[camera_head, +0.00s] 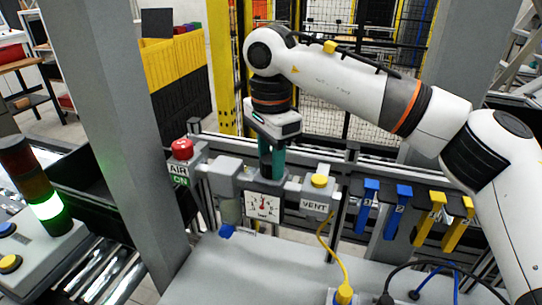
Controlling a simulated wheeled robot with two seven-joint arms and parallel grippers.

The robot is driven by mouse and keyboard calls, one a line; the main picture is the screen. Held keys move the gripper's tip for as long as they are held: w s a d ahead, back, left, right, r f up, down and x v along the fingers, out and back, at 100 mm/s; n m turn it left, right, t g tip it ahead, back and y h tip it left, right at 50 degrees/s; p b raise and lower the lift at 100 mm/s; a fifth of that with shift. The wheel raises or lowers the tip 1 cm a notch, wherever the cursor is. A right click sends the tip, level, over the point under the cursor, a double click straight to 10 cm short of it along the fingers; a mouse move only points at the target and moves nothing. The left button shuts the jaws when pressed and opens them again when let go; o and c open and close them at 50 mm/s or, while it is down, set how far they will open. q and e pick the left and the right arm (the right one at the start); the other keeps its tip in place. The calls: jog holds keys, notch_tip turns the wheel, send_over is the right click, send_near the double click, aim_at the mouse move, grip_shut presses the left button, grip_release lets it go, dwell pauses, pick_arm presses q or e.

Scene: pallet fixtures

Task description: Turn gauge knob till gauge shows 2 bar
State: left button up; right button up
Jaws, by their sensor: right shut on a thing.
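The gauge (263,206) is a square white dial on a grey unit fixed to the rail, left of the picture's middle. Its red needle points roughly straight up; the numbers are too small to read surely. My right gripper (266,175) comes down from above with teal fingers, directly over the gauge unit. My left gripper is not in view.
Left of the gauge is a red AIR button (182,148); right of it is a VENT box with a yellow button (319,181). Blue and yellow handles (430,218) hang farther right. A signal light (45,205) glows green at left. The grey table (230,270) is mostly clear.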

aim_at(271, 158)
jog(key=n, duration=0.4)
jog(key=shift+r+n, duration=0.2)
jog(key=shift+n, duration=0.1)
jog(key=shift+w, duration=0.1)
dwell(0.4)
jog(key=o, duration=1)
jog(key=shift+f, duration=0.1)
jog(key=shift+r, duration=0.25)
notch_tip(271, 158, up, 12)
jog(key=b, duration=0.1)
jog(key=shift+f, duration=0.2)
